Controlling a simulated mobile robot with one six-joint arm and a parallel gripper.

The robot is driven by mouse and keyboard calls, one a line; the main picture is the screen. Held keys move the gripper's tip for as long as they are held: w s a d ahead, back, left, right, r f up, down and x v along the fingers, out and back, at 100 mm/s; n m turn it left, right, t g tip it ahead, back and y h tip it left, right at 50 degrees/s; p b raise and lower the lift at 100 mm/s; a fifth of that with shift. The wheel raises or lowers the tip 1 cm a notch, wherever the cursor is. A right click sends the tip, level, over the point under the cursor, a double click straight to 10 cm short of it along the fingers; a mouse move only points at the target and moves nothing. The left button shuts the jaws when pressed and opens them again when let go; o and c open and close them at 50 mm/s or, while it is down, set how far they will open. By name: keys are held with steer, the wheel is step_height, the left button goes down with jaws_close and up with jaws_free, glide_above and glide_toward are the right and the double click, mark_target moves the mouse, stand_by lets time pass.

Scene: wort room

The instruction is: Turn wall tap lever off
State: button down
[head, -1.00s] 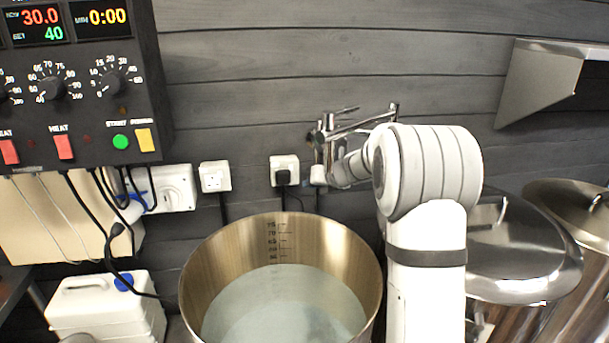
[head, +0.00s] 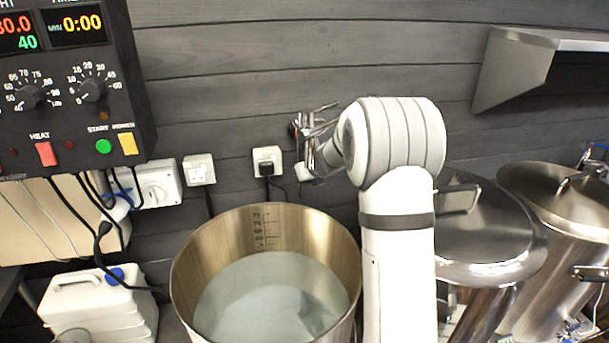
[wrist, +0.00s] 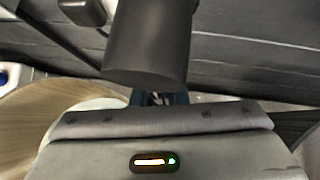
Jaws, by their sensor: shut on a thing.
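The wall tap (head: 309,129) is a small chrome fitting on the dark plank wall, above and behind the kettle in the head view. A thin chrome lever (head: 325,107) shows at its top. My gripper (head: 320,155) is at the tap, just left of my white arm, and is shut on the tap lever. The exact grip is hard to see, because the parts are small and my arm covers the tap's right side. In the wrist view a dark cylinder fills the upper middle, and the fingertips and the lever cannot be made out clearly.
A steel kettle (head: 186,262) holding liquid stands below the tap. Lidded steel vessels (head: 480,235) stand at the right. A control box (head: 75,130) hangs at the upper left, with sockets (head: 267,160) along the wall. A steel shelf (head: 530,60) juts out upper right.

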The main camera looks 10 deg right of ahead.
steer(key=c, duration=1.4)
jaws_free()
steer(key=shift+c, duration=0.2)
steer(key=v, duration=0.8)
steer(key=shift+f, duration=0.15)
